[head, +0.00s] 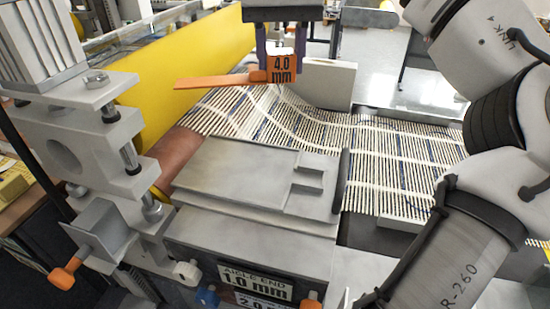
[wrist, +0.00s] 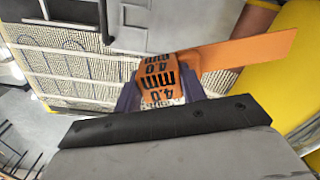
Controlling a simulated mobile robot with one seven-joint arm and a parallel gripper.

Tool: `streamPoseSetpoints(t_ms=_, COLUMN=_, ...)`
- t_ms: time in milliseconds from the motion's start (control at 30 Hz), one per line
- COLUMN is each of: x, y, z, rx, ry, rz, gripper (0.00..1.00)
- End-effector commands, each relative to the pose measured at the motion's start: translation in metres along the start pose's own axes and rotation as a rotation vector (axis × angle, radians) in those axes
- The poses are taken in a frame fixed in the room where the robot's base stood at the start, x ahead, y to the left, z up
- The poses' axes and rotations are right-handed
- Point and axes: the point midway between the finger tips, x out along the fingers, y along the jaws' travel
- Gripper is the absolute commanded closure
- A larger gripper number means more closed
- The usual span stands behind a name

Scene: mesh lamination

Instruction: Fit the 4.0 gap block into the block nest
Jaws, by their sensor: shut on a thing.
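The 4.0 gap block (head: 281,68) is orange with a "4.0 mm" label and a long flat orange tongue pointing left. My gripper (head: 281,60) is shut on its labelled head, holding it in the air above and behind the grey housing. In the wrist view the block (wrist: 160,80) sits between the purple fingers, its tongue pointing right. A stepped pocket (head: 308,183) in the top of the grey housing looks like the block nest and shows empty. The block is apart from it. I cannot confirm the pocket is the nest.
A yellow roller (head: 180,75) runs along the left behind the housing. White slatted mesh (head: 400,160) lies behind and right. A grey roller stand (head: 110,140) rises at left. Plates labelled 1.0 mm (head: 255,282) and orange and blue knobs are on the housing's front.

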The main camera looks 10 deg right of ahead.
Motion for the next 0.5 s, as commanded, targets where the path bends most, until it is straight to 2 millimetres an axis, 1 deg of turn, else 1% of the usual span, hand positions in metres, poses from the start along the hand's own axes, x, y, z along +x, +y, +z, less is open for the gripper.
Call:
streamPoseSetpoints(t_ms=33, x=0.021, y=0.000, z=0.000, rx=-0.001, ry=-0.001, rz=-0.001, gripper=0.84)
streamPoseSetpoints(t_ms=67, x=0.025, y=0.000, z=0.000, rx=-0.004, ry=-0.003, rz=-0.003, gripper=0.84)
streamPoseSetpoints(t_ms=400, x=0.107, y=-0.001, z=0.000, rx=-0.005, ry=-0.002, rz=-0.004, gripper=0.84)
streamPoseSetpoints(t_ms=500, x=0.124, y=-0.001, z=0.000, rx=-0.003, ry=-0.001, rz=-0.003, gripper=0.84)
